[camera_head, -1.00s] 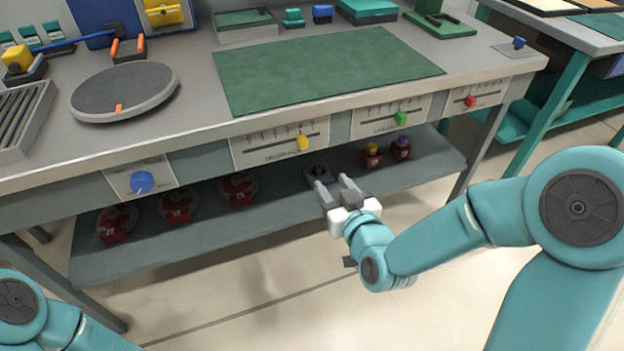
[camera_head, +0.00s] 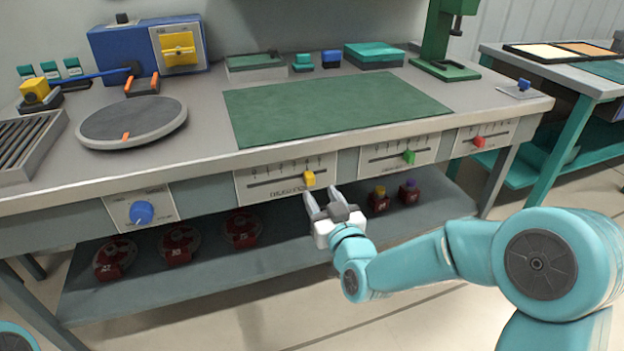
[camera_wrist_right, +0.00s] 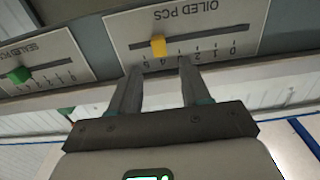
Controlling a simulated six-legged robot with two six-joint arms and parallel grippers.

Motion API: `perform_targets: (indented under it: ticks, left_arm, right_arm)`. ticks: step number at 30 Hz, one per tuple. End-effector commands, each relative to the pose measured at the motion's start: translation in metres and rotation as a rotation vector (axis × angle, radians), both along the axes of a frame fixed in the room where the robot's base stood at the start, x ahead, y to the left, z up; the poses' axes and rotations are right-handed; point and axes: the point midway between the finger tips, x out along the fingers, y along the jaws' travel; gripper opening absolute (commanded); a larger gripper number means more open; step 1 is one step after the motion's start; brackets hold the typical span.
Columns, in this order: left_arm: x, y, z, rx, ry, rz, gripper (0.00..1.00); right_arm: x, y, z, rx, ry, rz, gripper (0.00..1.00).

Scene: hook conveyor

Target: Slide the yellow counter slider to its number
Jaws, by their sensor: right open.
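The yellow slider (camera_head: 309,178) sits near the right end of its slot on a white numbered panel (camera_head: 262,184) on the bench front. In the right wrist view the yellow slider (camera_wrist_right: 158,45) shows upside down on the panel labelled "OILED PCS", near the high numbers. My right gripper (camera_head: 322,194) is open and empty, its fingers pointing up at the panel just below the slider. In the wrist view the right gripper (camera_wrist_right: 158,75) has its fingertips on either side of the slider's line, apart from it. My left gripper is out of view.
A green slider (camera_head: 409,157) and a red slider (camera_head: 478,141) sit on panels to the right. A blue knob (camera_head: 141,212) is at the left. The bench edge (camera_head: 250,157) overhangs the panels. A lower shelf (camera_head: 205,262) holds red items.

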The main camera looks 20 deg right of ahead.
Motion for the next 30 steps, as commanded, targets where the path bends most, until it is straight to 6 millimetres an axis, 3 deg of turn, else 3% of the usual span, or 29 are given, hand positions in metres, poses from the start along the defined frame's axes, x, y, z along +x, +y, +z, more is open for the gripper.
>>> perform_targets:
  ticks: [3,9,21,22,26,30]
  left_arm:
    - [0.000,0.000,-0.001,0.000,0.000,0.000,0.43]
    - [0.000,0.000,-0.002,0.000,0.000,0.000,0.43]
    - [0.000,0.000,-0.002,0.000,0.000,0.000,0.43]
    - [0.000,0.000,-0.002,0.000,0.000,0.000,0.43]
    - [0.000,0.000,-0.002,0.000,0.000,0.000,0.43]
    - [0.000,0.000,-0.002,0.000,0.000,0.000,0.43]
  right_arm:
    - [0.027,0.001,-0.001,0.000,0.000,0.000,0.47]
    - [0.056,0.002,-0.001,0.000,0.000,0.000,0.47]
    - [0.067,0.002,-0.001,0.000,0.001,0.000,0.47]
    - [0.067,0.002,0.000,0.000,0.001,0.000,0.44]
    - [0.066,0.002,0.000,0.000,0.001,0.000,0.01]
    - [0.066,0.002,0.000,0.000,0.001,0.000,0.00]
